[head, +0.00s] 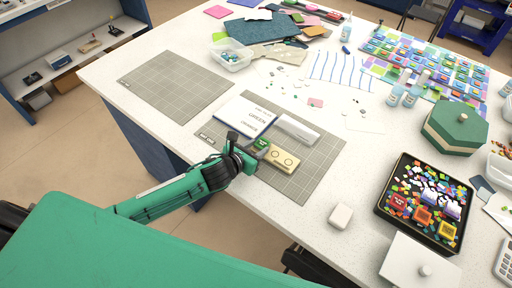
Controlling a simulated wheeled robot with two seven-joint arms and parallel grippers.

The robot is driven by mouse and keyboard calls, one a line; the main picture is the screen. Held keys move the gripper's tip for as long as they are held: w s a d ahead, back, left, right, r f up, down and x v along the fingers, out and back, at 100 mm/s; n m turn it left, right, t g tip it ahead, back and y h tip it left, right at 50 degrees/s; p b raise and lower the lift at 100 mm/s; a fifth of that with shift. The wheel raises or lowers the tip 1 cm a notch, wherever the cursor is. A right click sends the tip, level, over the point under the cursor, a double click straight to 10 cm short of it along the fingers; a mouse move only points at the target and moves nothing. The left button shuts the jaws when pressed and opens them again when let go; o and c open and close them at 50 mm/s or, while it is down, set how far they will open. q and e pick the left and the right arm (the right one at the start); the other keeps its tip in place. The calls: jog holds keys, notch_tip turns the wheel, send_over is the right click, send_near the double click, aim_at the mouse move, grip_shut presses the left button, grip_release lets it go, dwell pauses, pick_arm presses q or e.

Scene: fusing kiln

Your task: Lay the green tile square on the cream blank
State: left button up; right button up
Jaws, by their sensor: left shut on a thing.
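My left gripper (252,157) reaches in from the lower left and is shut on the small green tile (261,144). The tile is at the left end of the cream blank (284,161), a pale bar with two ring marks lying on the near grey grid mat (325,165). Part of the blank's left end is hidden by the gripper. I cannot tell whether the tile touches the blank or is held just above it. My right gripper is not in view.
A pale bar (297,129) lies behind the blank. A black tray (383,208) of colourful pieces, a white block (341,216) and a green hexagonal box (456,128) stand to the right. A second grid mat (175,85) lies bare at the left.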

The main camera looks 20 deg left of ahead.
pick_arm(q)
jog(key=shift+f, duration=0.15)
jog(key=o, duration=1)
jog(key=shift+s+r, duration=0.15)
jog(key=shift+r, duration=0.05)
jog(key=b+v, duration=0.2)
jog(key=v, duration=0.8)
jog(key=shift+s+a, duration=0.15)
jog(key=shift+s, duration=0.2)
jog(key=shift+s+a+r, duration=0.15)
jog(key=shift+s+r, duration=0.2)
jog(key=shift+s, duration=0.05)
